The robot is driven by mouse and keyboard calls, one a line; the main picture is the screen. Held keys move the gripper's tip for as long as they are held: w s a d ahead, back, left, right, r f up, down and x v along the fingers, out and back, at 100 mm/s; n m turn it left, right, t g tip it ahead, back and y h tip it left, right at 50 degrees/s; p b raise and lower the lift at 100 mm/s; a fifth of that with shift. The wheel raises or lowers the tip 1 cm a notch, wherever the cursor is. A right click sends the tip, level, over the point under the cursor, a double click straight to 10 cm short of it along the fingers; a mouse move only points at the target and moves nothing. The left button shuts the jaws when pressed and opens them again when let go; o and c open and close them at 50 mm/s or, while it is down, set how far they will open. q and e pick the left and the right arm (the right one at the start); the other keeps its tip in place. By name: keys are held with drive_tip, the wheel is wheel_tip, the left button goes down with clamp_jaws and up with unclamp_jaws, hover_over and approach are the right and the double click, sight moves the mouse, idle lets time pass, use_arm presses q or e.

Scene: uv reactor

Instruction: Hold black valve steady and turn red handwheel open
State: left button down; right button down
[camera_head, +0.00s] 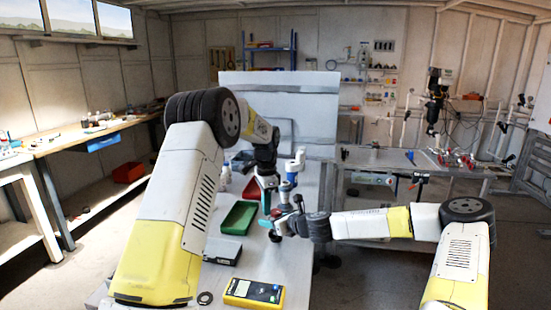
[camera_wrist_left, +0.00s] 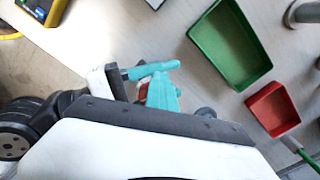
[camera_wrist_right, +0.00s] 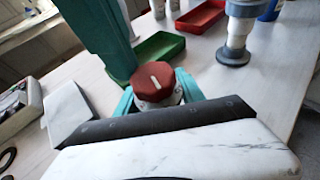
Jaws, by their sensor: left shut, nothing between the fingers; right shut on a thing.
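The red handwheel (camera_wrist_right: 150,80) shows in the right wrist view as a many-sided red cap with a white mark, above a pale body. My right gripper (camera_head: 283,222) is shut on this red-capped piece; its teal fingers (camera_wrist_right: 155,95) lie on either side of it. My left gripper (camera_head: 266,203) points down close beside it, shut and empty; its teal fingertips show in the left wrist view (camera_wrist_left: 162,94). A small red bit of the handwheel (camera_wrist_left: 143,91) shows between the grippers there. I cannot make out the black valve; the grippers hide that area.
A green tray (camera_head: 239,217) and a red tray (camera_head: 251,188) lie on the white table. A blue-grey upright fitting (camera_wrist_right: 237,35) stands nearby.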

use_arm(q)
drive_tip(key=shift+s+d, duration=0.6)
drive_tip(key=shift+s, duration=0.35)
drive_tip(key=shift+s+d, duration=0.1)
drive_tip(key=shift+d, duration=0.1)
drive_tip(key=shift+s+a, duration=0.1)
drive_tip(key=shift+a, duration=0.05)
drive_tip(key=shift+s+a+r, duration=0.1)
drive_tip(key=shift+s+a, duration=0.05)
drive_tip(key=shift+a, duration=0.05)
drive_tip(key=shift+a+r, duration=0.2)
drive_tip(key=shift+r, duration=2.7)
drive_tip(key=w+f, duration=0.3)
drive_tip(key=f, duration=0.3)
drive_tip(key=shift+a, duration=0.4)
